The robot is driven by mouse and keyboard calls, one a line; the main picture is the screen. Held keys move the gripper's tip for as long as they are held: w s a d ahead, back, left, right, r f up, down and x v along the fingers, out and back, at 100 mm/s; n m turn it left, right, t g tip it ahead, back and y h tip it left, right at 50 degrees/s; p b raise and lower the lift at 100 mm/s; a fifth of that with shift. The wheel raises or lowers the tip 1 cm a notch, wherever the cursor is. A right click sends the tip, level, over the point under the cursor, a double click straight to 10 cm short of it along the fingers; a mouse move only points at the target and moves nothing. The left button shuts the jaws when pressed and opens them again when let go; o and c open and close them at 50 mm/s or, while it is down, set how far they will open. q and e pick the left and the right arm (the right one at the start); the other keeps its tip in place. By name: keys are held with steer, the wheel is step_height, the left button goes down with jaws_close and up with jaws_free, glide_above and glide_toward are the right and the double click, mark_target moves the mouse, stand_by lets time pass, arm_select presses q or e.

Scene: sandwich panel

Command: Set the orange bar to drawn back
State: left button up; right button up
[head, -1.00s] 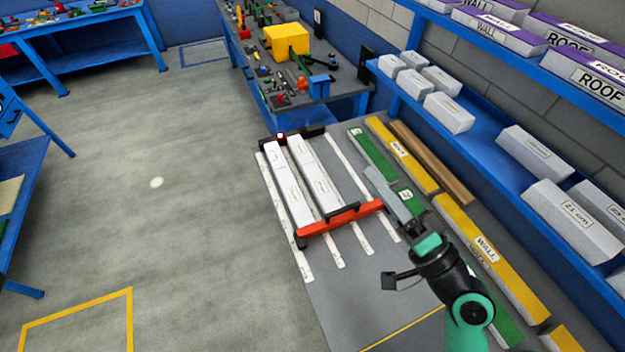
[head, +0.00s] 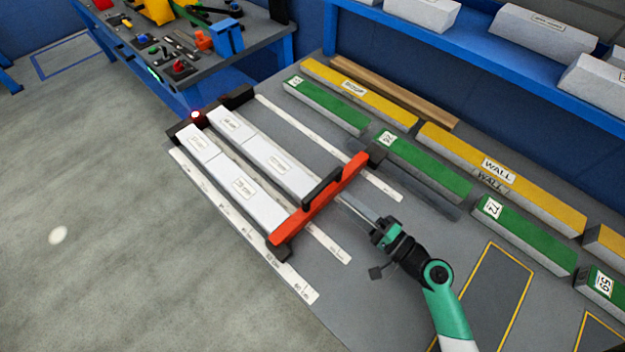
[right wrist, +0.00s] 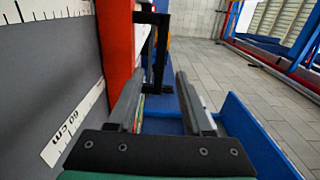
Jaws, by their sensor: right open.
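The orange bar (head: 325,205) lies across the front ends of two rows of white blocks (head: 250,195) on the grey bench. I cannot tell whether it touches them. A black handle (head: 322,188) stands on the bar's middle. My right gripper (head: 343,196) is open and empty, its fingers pointing at the handle from the near side. In the right wrist view the bar (right wrist: 115,45) is left of the open fingers (right wrist: 160,74), and the handle (right wrist: 160,45) is just ahead, roughly in line with the gap. My left gripper is not in view.
Measuring strips (head: 240,220) run along the bench beside the rows. A black stop (head: 237,97) with a small red light closes the far end. Green bars (head: 425,165) and yellow bars (head: 500,175) lie to the right. The bench in front of the bar looks mostly clear.

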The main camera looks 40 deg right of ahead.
mark_target(321, 183)
steer(key=w, duration=1.1)
steer(key=shift+w+a, duration=0.25)
jaws_close()
stand_by(0.8)
